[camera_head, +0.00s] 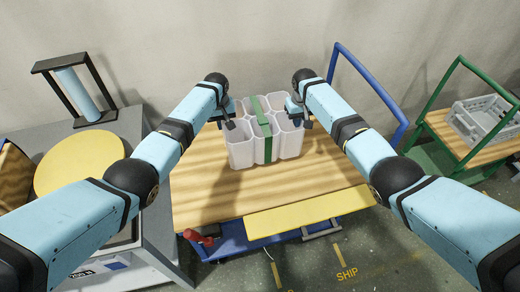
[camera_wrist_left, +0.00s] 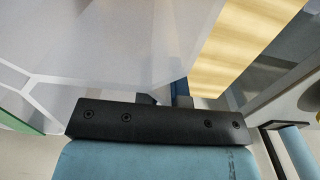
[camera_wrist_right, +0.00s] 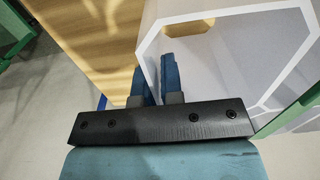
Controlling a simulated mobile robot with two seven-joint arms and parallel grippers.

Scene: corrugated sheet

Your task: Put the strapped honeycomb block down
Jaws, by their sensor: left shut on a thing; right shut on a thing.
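The strapped honeycomb block (camera_head: 240,151) is a cluster of several white, open-topped cells with a green strap around it. It is upright over the wooden top of the blue cart (camera_head: 300,180); I cannot tell whether its underside touches the wood. My left gripper (camera_head: 228,118) is shut on the block's left side, and my right gripper (camera_head: 301,116) is shut on its right side. In the right wrist view, the blue fingers (camera_wrist_right: 160,82) are at a white cell wall. In the left wrist view, the pale wall (camera_wrist_left: 115,55) hides much of the fingers (camera_wrist_left: 170,95).
A grey bench (camera_head: 128,128) with a round yellow pad (camera_head: 78,163) and a black-framed roller (camera_head: 75,88) stands at left. The blue cart's handle (camera_head: 372,78) rises behind right. A green cart (camera_head: 440,165) with a grey crate (camera_head: 485,117) stands at right. Bare wood lies in front of the block.

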